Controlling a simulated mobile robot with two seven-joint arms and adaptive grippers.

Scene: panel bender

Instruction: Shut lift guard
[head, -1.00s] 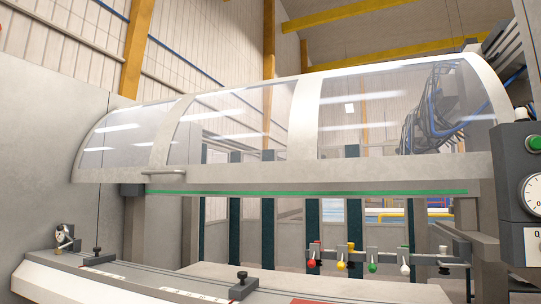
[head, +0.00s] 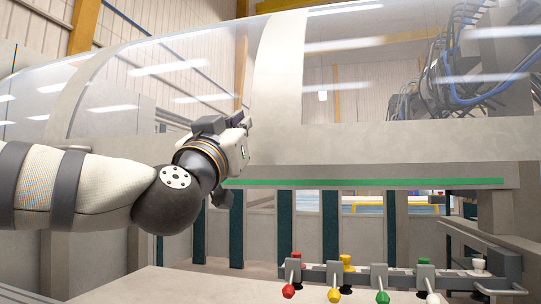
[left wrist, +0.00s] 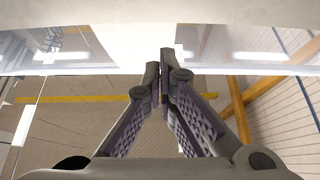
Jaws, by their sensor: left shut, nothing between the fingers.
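The lift guard (head: 400,142) is a curved clear cover with a pale frame. It stands raised, with an open gap between its lower rail and the machine bed. A small part of what looks like its bar handle (head: 75,148) shows above my left arm. My left gripper (head: 247,118) is in front of the guard's lower rail, pointing up and away. Its fingers (left wrist: 161,62) are closed together and empty. In the left wrist view, the guard's pale frame (left wrist: 120,30) and clear panes lie beyond the fingertips; contact cannot be told. My right gripper is out of view.
A green strip (head: 370,182) runs below the guard. A rail (head: 320,272) with several coloured knobs stands at lower right. The pale bed (head: 190,285) under the guard looks clear. Cables (head: 450,75) hang behind the right pane.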

